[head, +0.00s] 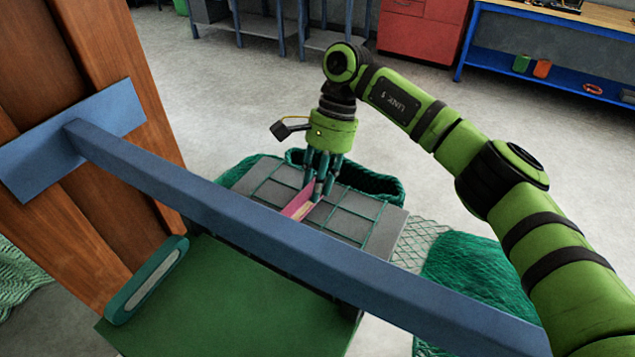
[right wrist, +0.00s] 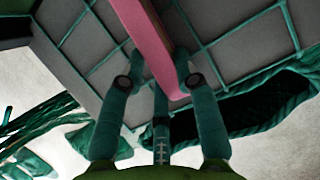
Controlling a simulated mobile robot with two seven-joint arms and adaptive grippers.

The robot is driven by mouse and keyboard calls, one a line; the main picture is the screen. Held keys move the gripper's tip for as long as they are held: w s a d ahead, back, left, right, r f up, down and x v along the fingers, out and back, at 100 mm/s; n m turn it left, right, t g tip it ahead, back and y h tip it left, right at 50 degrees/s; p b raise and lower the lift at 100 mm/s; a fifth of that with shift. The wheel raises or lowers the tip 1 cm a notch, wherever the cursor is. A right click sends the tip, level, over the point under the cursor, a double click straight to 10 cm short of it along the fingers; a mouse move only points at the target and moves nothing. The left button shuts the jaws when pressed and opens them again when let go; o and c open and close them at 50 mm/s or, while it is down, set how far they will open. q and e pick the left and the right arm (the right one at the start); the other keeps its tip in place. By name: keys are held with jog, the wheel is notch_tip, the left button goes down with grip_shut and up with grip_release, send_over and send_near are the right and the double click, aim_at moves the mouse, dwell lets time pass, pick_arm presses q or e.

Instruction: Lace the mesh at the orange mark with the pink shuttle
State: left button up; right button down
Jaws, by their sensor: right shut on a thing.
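The pink shuttle (head: 297,207) is a flat bar held slanting at the mesh. My right gripper (head: 322,190) is shut on it from above; in the right wrist view the shuttle (right wrist: 148,40) runs between the fingers (right wrist: 160,82). The mesh is a grid of teal cords (head: 350,208) over a grey board (head: 389,232). The shuttle is close above the mesh; I cannot tell whether it touches a cord. A small pale yellow patch shows beside the shuttle, but I cannot make out an orange mark. My left gripper is not in view.
A blue beam (head: 230,207) crosses in front of the board from a wooden post (head: 110,225). A green panel (head: 235,300) lies nearer. Dark green netting (head: 470,285) is heaped at the right. A blue bench (head: 545,55) and red cabinet (head: 425,30) stand far behind open floor.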

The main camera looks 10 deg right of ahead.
jog(key=shift+r+p, duration=1.75)
jog(key=shift+r, duration=2.2)
notch_tip(320, 180, up, 7)
jog(key=p, duration=0.4)
jog(key=shift+a, duration=0.1)
jog(key=shift+s+a+b, duration=1.3)
jog(key=shift+s+a, duration=0.4)
jog(key=shift+s, duration=0.7)
jog(key=shift+s+a+b, duration=1.3)
jog(key=shift+s+a, duration=0.45)
jog(key=shift+s, duration=0.65)
jog(key=shift+s+a+b, duration=1.3)
jog(key=shift+s+a, duration=0.4)
jog(key=shift+s, duration=0.7)
jog(key=s+a+b, duration=0.1)
jog(key=s+a, duration=0.2)
jog(key=s, duration=0.2)
jog(key=shift+a+b, duration=0.3)
jog(key=shift+r, duration=0.1)
